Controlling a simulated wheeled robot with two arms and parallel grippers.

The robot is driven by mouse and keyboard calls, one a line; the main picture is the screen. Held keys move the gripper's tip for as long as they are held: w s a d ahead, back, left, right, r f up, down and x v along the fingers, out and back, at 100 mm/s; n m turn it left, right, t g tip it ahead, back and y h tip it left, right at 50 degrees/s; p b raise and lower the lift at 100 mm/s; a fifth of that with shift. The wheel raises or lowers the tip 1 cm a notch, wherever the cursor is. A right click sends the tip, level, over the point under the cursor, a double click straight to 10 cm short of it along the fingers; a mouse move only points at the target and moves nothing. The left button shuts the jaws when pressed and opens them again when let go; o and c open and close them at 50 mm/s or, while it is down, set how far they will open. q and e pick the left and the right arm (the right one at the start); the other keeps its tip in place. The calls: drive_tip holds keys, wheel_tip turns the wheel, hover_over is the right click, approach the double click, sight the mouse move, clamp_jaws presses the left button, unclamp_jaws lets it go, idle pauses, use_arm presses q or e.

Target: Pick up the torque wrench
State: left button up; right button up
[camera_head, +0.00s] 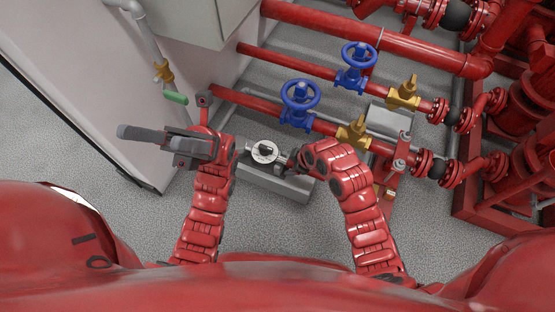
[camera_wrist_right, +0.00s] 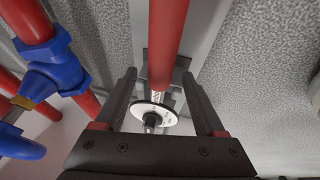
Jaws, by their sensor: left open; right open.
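The torque wrench has a round white dial (camera_head: 264,152) with a dark centre and lies over a grey block below the blue valves. In the right wrist view its red handle (camera_wrist_right: 168,35) runs up from the dial (camera_wrist_right: 152,119). My right gripper (camera_wrist_right: 159,76) is open, with the wrench between its two fingers; I cannot tell whether they touch it. In the head view my right gripper (camera_head: 286,160) is just right of the dial, partly hidden by its wrist. My left gripper (camera_head: 152,143) is open and empty, pointing left, away from the wrench. My left wrist hides part of the wrench area.
The grey block (camera_head: 285,188) sits on the speckled floor. Red pipes with blue handwheels (camera_head: 300,97) (camera_head: 356,54) and yellow valves (camera_head: 403,93) run just behind. A white cabinet (camera_head: 115,100) stands at the left. The floor (camera_head: 300,240) in front is clear.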

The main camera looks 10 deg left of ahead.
drive_tip(key=b+x, duration=0.1)
drive_tip(key=x, duration=0.1)
drive_tip(key=shift+a+f, duration=0.1)
drive_tip(key=shift+f, duration=0.15)
use_arm(q)
drive_tip(key=s+a+r+m+t+y, duration=0.2)
drive_tip(key=s+a+m+t+y, duration=0.2)
drive_tip(key=s+m+t+y, duration=0.1)
drive_tip(key=shift+s+r+m+t+y, duration=0.25)
drive_tip(key=shift+s+t+y, duration=0.4)
drive_tip(key=shift+y, duration=0.55)
use_arm(e)
clamp_jaws()
